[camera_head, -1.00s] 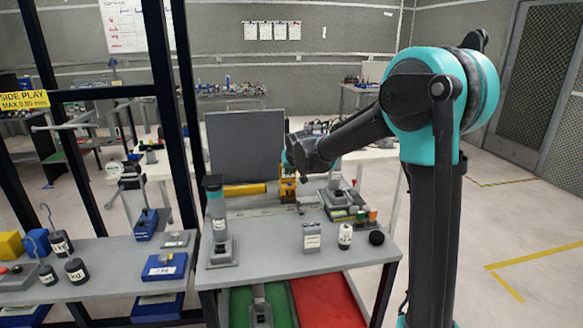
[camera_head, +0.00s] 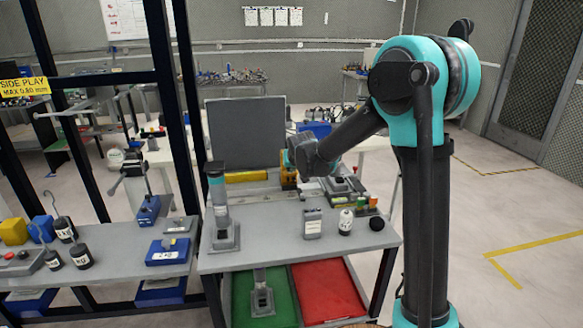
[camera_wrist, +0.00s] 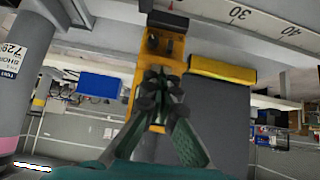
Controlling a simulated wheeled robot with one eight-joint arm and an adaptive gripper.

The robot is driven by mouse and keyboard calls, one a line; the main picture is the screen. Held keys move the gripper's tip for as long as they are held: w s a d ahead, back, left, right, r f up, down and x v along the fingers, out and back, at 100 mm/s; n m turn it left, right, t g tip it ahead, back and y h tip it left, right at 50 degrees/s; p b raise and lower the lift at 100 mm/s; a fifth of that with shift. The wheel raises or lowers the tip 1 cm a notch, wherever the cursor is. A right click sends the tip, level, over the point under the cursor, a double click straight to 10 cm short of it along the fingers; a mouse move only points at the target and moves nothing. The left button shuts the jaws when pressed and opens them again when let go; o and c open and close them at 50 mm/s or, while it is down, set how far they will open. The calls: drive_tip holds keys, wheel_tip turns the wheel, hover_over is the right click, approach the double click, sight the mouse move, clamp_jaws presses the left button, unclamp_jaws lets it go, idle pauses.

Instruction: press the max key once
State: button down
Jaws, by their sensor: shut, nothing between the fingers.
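No key marked max can be made out in either view. An orange-yellow device (camera_head: 288,176) stands at the back of the near bench, partly hidden by my wrist. In the wrist view the orange device (camera_wrist: 174,55) has a dark part (camera_wrist: 166,22) on it, with small details too unclear to read. My gripper (camera_wrist: 160,82) is shut and empty, its fingers in front of the device's body; I cannot tell whether they touch it. In the head view my forearm reaches left over the bench, and the fingers are not clearly seen.
A grey panel (camera_head: 247,133) stands behind the bench, with a yellow bar (camera_head: 246,177) before it. A grey column stand (camera_head: 219,212) is at left, a grey box (camera_head: 312,223) and white bottle (camera_head: 346,222) at front. A numbered scale (camera_wrist: 262,20) crosses the wrist view.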

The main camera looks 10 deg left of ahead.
drive_tip(key=shift+s+d+f, duration=0.1)
drive_tip(key=shift+f, duration=0.1)
drive_tip(key=s+d+r, duration=0.1)
drive_tip(key=s+r, duration=0.5)
drive_tip(key=r, duration=0.5)
drive_tip(key=shift+s+d+r, duration=0.25)
drive_tip(key=shift+s+d, duration=0.1)
drive_tip(key=shift+d, duration=0.05)
